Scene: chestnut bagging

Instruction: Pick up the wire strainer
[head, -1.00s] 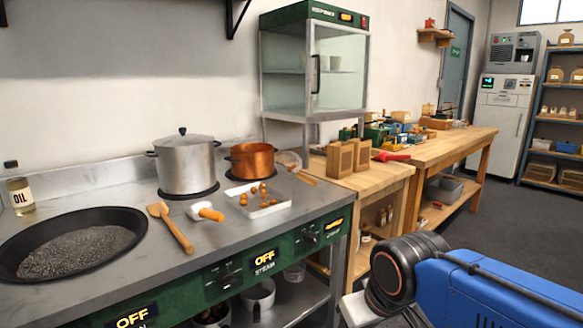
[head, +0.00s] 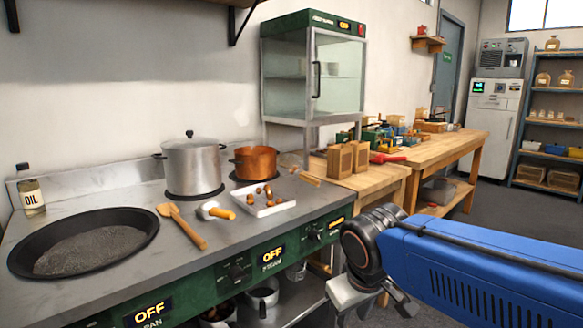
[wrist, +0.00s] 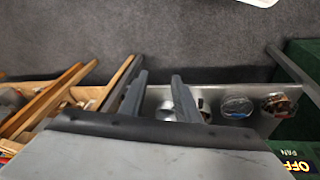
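The wire strainer (head: 309,180) lies at the back right of the steel counter, beside the copper pot. Its wooden handle shows in the head view, pointing toward the wooden bench; its mesh bowl is hard to make out. My gripper (head: 374,302) is low at the right front of the counter, well apart from the strainer. In the wrist view its two fingers (wrist: 160,88) stand apart with nothing between them. The strainer is not seen in the wrist view.
A steel pot (head: 193,168), the copper pot (head: 256,163), a white tray (head: 262,208) of chestnuts, a wooden spatula (head: 186,228) and a wide black pan (head: 150,232) occupy the counter. Wooden boxes (head: 340,161) and a glass cabinet (head: 337,75) stand behind.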

